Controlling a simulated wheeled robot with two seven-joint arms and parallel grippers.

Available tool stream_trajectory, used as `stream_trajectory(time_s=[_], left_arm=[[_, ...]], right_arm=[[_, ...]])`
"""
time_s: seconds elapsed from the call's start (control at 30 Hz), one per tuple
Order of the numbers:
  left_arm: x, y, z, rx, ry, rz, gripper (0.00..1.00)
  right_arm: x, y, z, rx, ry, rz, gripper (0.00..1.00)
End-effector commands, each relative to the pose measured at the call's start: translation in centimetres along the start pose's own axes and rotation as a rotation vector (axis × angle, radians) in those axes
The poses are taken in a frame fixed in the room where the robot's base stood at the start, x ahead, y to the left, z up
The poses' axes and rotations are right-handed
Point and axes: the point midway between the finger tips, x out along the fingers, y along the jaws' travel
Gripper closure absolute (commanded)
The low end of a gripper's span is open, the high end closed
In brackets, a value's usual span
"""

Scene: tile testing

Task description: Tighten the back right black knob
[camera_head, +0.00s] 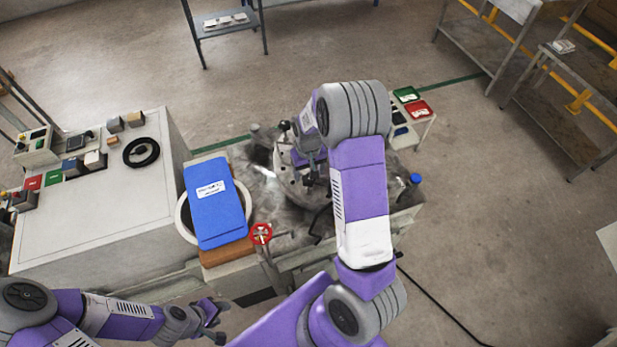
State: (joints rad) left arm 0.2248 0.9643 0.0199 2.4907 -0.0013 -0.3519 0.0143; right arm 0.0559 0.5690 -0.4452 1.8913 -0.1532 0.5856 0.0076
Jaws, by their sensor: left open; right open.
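A round metal testing machine (289,180) with dark knobs stands in the middle of the workbench. A black knob (284,126) shows at its back left, beside my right arm. The back right knob cannot be made out; my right arm covers that part. My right gripper (309,170) reaches down over the machine, its fingers small and partly hidden by the arm. It is open, and I cannot tell whether it touches a knob. My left gripper (218,329) is open and empty at the lower left, in front of the bench and away from the machine.
A blue box (215,203) lies left of the machine, with a red valve wheel (261,233) in front. A white cabinet (88,215) at the left carries small devices and a black ring. A blue-capped bottle (415,180) stands at the right.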

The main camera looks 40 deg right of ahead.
Motion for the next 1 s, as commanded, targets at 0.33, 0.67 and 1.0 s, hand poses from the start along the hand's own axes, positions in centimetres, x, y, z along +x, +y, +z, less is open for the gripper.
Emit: stream_trajectory(time_s=[0.33, 0.67, 1.0], left_arm=[[0.3, -0.1, 0.0, 0.000, 0.000, 0.000, 0.57], [0.3, -0.1, 0.0, 0.000, 0.000, 0.000, 0.57], [0.3, -0.1, 0.0, 0.000, 0.000, 0.000, 0.57]], right_arm=[[3.3, 0.1, 0.0, 0.001, -0.001, 0.000, 0.29], [3.3, 0.0, 0.0, 0.001, 0.000, 0.000, 0.44], [3.2, 0.0, 0.0, 0.002, 0.000, 0.000, 0.85]])
